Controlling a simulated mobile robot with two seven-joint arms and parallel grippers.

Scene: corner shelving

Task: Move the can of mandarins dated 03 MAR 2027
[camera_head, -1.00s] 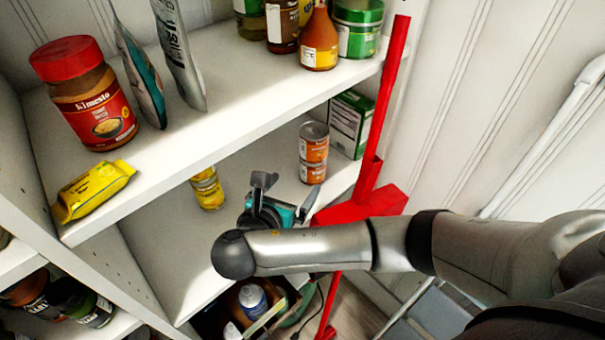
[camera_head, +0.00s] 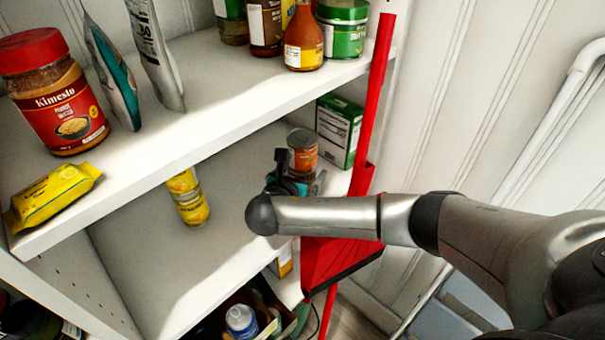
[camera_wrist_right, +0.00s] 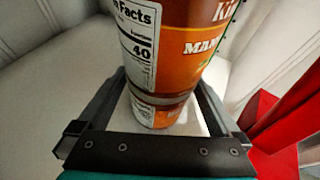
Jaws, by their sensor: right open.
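A stack of two orange cans stands on the lower shelf. The upper can (camera_head: 302,148) shows in the head view, and the arm hides most of the lower one. In the right wrist view the upper can (camera_wrist_right: 190,45) shows "MAN" lettering and a nutrition panel, with the lower can (camera_wrist_right: 155,110) beneath it. No date is readable. My right gripper (camera_head: 298,172) is open at the stack. In the wrist view its fingers (camera_wrist_right: 163,88) lie on either side of the cans, near the lower one; contact cannot be told. My left gripper is not in view.
Stacked yellow cans (camera_head: 188,198) stand to the left on the same shelf (camera_head: 140,245). A green-white box (camera_head: 338,132) is behind the orange cans. The upper shelf (camera_head: 240,85) overhangs, holding jars and bottles.

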